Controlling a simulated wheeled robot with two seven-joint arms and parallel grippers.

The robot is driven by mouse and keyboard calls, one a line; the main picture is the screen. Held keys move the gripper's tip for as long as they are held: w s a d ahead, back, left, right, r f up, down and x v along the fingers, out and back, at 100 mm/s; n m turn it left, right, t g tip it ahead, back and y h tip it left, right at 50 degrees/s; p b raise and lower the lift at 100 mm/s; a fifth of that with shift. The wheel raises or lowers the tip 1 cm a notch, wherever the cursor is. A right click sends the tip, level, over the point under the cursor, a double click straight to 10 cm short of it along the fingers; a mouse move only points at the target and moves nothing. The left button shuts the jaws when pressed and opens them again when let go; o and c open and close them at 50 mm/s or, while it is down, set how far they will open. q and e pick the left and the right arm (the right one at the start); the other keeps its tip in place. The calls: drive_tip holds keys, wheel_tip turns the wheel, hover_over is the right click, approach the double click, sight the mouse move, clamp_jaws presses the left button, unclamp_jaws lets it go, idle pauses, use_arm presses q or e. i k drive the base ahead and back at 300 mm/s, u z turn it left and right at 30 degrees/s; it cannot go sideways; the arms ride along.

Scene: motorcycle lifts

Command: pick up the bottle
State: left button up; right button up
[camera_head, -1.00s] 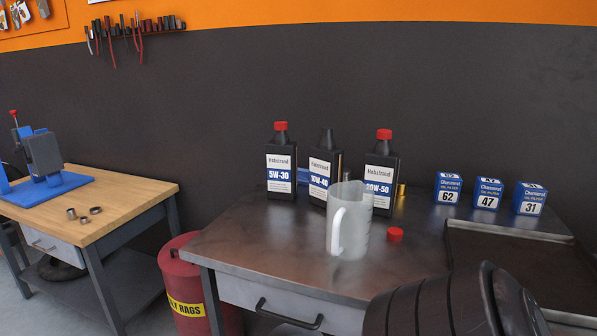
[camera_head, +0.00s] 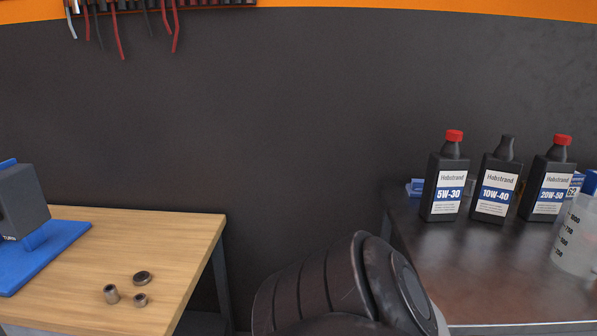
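Three black oil bottles stand upright in a row on the dark metal bench (camera_head: 470,265) at the right. The 5W-30 bottle (camera_head: 447,178) at the left has a red cap. The 10W-40 bottle (camera_head: 496,182) in the middle shows a dark top with no red cap. The 20W-50 bottle (camera_head: 547,180) at the right has a red cap. The task does not say which bottle. Neither of my grippers shows in the head view.
A translucent measuring jug (camera_head: 576,240) is cut by the right edge, before the 20W-50 bottle. A wooden bench (camera_head: 185,250) at the left holds several metal rings and a blue-based device (camera_head: 45,255). A dark ribbed form fills the bottom middle, hiding the gap between benches.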

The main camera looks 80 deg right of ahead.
sight(500, 170)
drive_tip(key=i, duration=0.25)
drive_tip(key=z, duration=1.35)
